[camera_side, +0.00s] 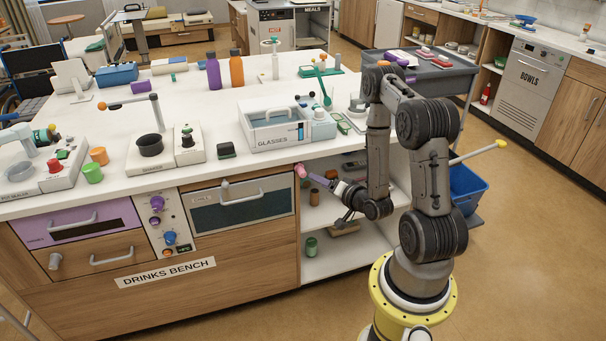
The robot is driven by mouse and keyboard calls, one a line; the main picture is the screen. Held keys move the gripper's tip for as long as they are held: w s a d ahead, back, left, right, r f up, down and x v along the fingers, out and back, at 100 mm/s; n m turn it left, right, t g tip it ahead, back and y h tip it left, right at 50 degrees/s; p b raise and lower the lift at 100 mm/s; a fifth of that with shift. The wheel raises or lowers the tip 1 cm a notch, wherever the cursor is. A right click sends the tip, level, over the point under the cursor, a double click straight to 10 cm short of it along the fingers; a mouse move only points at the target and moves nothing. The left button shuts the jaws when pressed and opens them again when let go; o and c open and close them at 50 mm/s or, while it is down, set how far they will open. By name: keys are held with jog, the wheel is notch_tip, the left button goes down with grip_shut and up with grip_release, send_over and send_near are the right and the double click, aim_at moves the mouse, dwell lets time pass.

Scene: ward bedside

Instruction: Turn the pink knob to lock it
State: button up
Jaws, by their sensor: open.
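A small pink piece (301,170), which looks like the pink knob, shows at the front edge of the bench, just right of the grey oven-style door. A short purple bar (319,179) lies between it and my gripper (338,190). I cannot tell whether the bar is joined to the pink piece or touches my gripper. The fingertips are small and partly hard to make out. I cannot make out the knob's turn position.
Purple knobs (157,204) and a blue knob (169,238) sit on a white panel left of the oven-style door (241,205). A glasses tray (275,133) stands on the bench above. Open shelves (340,235) hold small jars. A blue bin (467,190) stands right of my arm.

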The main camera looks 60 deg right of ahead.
aim_at(305, 174)
jog(key=x, duration=1)
jog(key=shift+w, duration=0.25)
jog(key=shift+c, duration=0.4)
grip_shut()
